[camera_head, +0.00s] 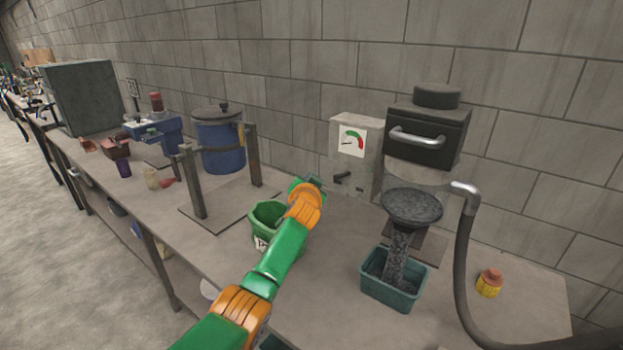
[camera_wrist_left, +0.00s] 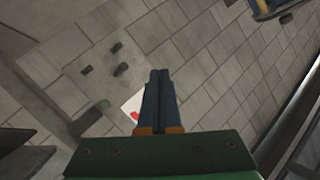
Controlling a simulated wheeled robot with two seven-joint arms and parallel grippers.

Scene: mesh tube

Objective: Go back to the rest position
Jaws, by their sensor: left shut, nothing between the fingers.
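My left arm, green and orange, reaches in from the bottom of the head view. My left gripper (camera_head: 316,184) is at its far end, above and behind the green bucket (camera_head: 264,218), near the wall. The arm hides part of the bucket. In the left wrist view the two dark fingers of the left gripper (camera_wrist_left: 160,80) lie together, shut and empty. They point toward the block wall and the white gauge panel (camera_wrist_left: 131,108) with a red mark. My right gripper is not in view.
A gauge box (camera_head: 354,150) and a dark machine with a handle (camera_head: 425,140) stand right of my gripper. A dark speckled column (camera_head: 397,255) rises from a teal bin (camera_head: 392,292) below a round dish (camera_head: 411,206). A metal frame (camera_head: 192,185) and blue pot (camera_head: 222,145) stand left.

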